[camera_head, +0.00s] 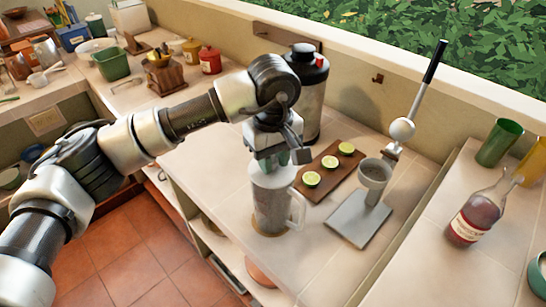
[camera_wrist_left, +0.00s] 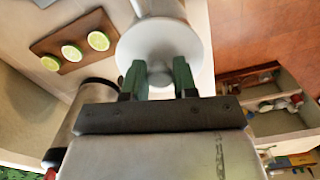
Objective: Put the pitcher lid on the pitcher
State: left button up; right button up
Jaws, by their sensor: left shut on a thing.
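The translucent grey pitcher (camera_head: 270,205) stands upright on the tiled counter, its handle to the right. My left gripper (camera_head: 272,158) is right above its mouth, pointing down. In the left wrist view, the pale round pitcher lid (camera_wrist_left: 165,42) lies at the fingertips of my left gripper (camera_wrist_left: 160,80), which is shut on it; the part held between the fingers is mostly hidden. The lid lines up over the pitcher (camera_wrist_left: 160,7); I cannot tell whether it is fully seated. My right gripper is not in view.
A black-topped dispenser (camera_head: 308,85) stands close behind the gripper. A wooden board (camera_head: 322,182) with lime halves and a lever press (camera_head: 365,222) are right of the pitcher. A bottle (camera_head: 475,215) stands farther right. The counter in front of the pitcher is bare.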

pick_arm(q)
jog(key=o, duration=1)
jog(key=shift+r+p, duration=1.25)
jog(key=shift+r, duration=2.25)
